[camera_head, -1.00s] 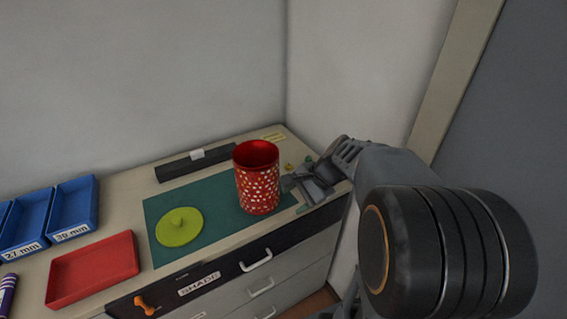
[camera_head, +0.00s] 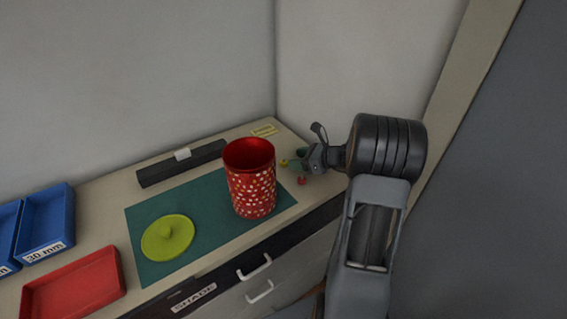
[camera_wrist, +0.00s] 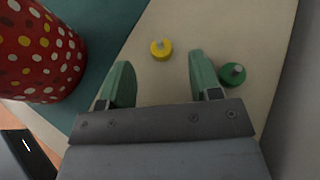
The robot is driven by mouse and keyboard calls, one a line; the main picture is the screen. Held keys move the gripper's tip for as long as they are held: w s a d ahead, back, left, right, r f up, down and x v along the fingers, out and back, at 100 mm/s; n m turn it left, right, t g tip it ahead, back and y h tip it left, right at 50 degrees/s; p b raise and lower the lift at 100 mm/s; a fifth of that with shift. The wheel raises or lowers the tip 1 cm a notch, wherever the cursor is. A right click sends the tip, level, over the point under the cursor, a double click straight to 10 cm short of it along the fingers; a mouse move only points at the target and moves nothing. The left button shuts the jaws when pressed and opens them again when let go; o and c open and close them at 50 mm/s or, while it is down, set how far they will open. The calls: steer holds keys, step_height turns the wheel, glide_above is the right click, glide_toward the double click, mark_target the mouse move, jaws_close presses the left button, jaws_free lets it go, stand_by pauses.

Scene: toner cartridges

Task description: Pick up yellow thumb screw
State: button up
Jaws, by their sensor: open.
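The yellow thumb screw (camera_wrist: 161,49) stands on the bare counter in the wrist view, ahead of my gripper (camera_wrist: 161,78) and between the lines of its two green fingers. The fingers are apart with nothing between them. In the head view the yellow screw (camera_head: 284,162) is a small spot right of the red can, close by my gripper (camera_head: 297,166). A green thumb screw (camera_wrist: 233,74) sits just outside the right finger in the wrist view.
A red spotted can (camera_head: 250,180) stands on the green mat (camera_head: 205,192), left of my gripper. A small red thing (camera_head: 302,181) lies near the counter's front edge. A yellow-green lid (camera_head: 168,237), black bar (camera_head: 160,172) and red tray (camera_head: 75,290) are further left. A wall rises at the right.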

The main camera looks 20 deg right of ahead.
mark_target(285, 162)
steer(key=shift+p+x, duration=0.4)
steer(key=shift+x, duration=2.2)
steer(key=shift+r, duration=0.1)
steer(key=c, duration=1)
